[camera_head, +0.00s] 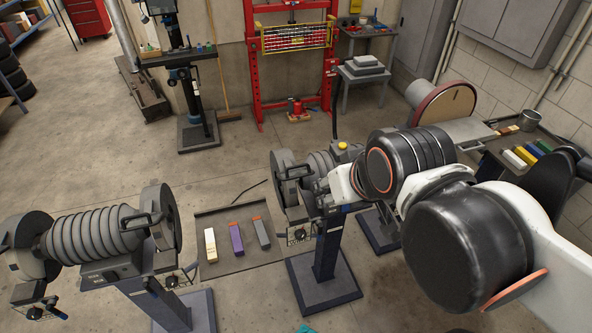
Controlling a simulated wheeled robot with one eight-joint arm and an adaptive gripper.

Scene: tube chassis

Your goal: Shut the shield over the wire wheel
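A grey pedestal grinder (322,162) stands in the middle, with a round wheel housing (286,172) at its left end. Its right end is hidden behind my arm. A dark handle-like bar shows at the front of the left housing. My arm reaches in from the right, and my gripper (322,196) is a small dark shape close to the front of this grinder. Its fingers cannot be made out, nor whether they touch anything. A second grinder (95,232) stands at the left with a housing at each end. I cannot make out which wheel is the wire wheel or a shield's position.
A tray (238,264) with several coloured bars lies between the grinders. A blue pedestal (326,245) carries the middle grinder. A disc sander (446,102) stands at the right behind my arm. A red press (292,60) and a drill press (190,80) stand at the back.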

